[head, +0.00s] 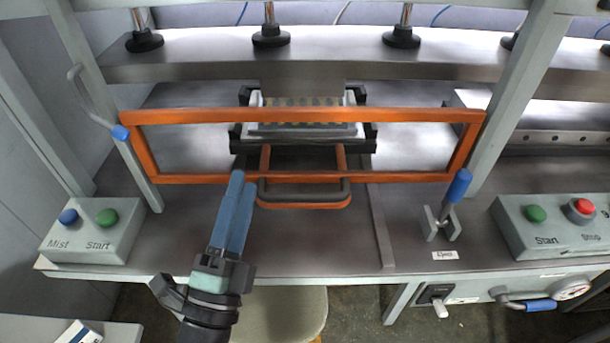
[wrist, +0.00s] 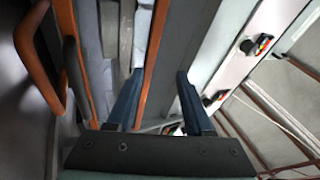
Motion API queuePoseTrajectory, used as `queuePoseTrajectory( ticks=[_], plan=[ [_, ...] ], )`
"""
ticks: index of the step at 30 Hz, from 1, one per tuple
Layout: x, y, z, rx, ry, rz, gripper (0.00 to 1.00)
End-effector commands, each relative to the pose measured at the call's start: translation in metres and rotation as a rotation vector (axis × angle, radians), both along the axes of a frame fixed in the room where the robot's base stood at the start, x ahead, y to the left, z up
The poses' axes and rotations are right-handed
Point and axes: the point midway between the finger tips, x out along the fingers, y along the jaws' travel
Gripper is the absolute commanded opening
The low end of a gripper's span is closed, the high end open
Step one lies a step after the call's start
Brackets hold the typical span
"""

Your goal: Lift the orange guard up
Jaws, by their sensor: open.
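The orange guard (head: 300,115) is a wide rectangular frame standing across the front of the press between two grey posts. Its lower bar crosses just above the bench's front area. My gripper (head: 243,178) is open and empty, with its blue fingertips close to the lower bar, left of its middle. In the wrist view, an orange bar (wrist: 153,70) of the guard runs between the two open fingers (wrist: 160,76). I cannot tell whether the fingers touch it or how deep it lies between them.
An orange tray handle with a dark grip (head: 305,190) sticks out below the guard, right of my fingers; it shows at left in the wrist view (wrist: 35,65). A blue-tipped lever (head: 455,190) stands at right. Button boxes (head: 95,240) (head: 550,230) flank the bench.

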Motion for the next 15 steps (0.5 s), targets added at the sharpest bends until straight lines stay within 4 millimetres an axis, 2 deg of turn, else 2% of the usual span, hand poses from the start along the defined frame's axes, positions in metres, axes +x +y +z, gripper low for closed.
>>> queuePoseTrajectory(
  ticks=[1,3,6,10,15],
  plan=[
    [-0.008,-0.004,-0.033,0.053,0.072,-0.021,0.52],
    [-0.019,-0.014,-0.069,0.117,0.145,-0.06,0.52],
    [-0.032,-0.023,-0.102,0.168,0.211,-0.103,0.52],
    [-0.034,-0.03,-0.116,0.189,0.238,-0.127,0.52],
    [-0.014,-0.039,-0.11,0.19,0.234,-0.128,0.52]
  ],
)
